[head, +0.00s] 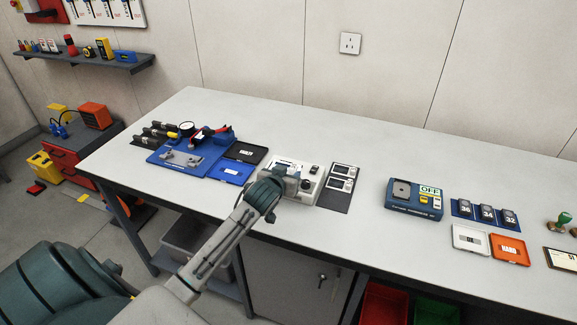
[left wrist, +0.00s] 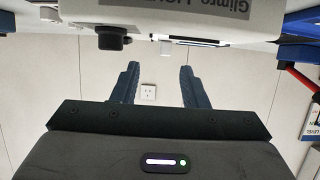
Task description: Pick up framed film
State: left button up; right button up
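Two small light-framed pieces with dark middles, which look like framed film (head: 344,171), lie on a dark mat (head: 337,201) right of a white device (head: 310,188). My left gripper (head: 292,182) is at the front of the white device, left of the mat, and partly covers the device. In the left wrist view my left gripper (left wrist: 157,85) has its two fingers apart with only wall between them. The device (left wrist: 190,20) fills the top of that view. No film can be made out there. My right gripper is not in view.
Left of the device are a blue tray (head: 165,168) with tools, a black case (head: 246,152) and a blue case (head: 231,172). Bench between mat and blue box is clear.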

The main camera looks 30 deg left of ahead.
aim_at(293, 166)
pick_arm(q)
jog(key=shift+w+f, duration=0.15)
jog(key=shift+w, duration=0.2)
jog(key=shift+w+a+f, duration=0.15)
jog(key=shift+w, duration=0.1)
jog(key=p+x, duration=0.1)
jog(key=x, duration=0.1)
jog(key=p+x, duration=0.1)
jog(key=x, duration=0.1)
jog(key=shift+a+r, duration=0.25)
jog(key=shift+a, duration=0.1)
jog(key=shift+w+a+f, duration=0.1)
jog(key=shift+w+f, duration=0.3)
jog(key=shift+w, duration=0.15)
jog(key=shift+c, duration=0.2)
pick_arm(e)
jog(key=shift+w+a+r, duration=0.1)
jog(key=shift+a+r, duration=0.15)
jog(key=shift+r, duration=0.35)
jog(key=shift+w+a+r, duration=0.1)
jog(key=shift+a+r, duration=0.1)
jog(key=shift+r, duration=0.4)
pick_arm(q)
jog(key=c, duration=0.7)
grip_shut()
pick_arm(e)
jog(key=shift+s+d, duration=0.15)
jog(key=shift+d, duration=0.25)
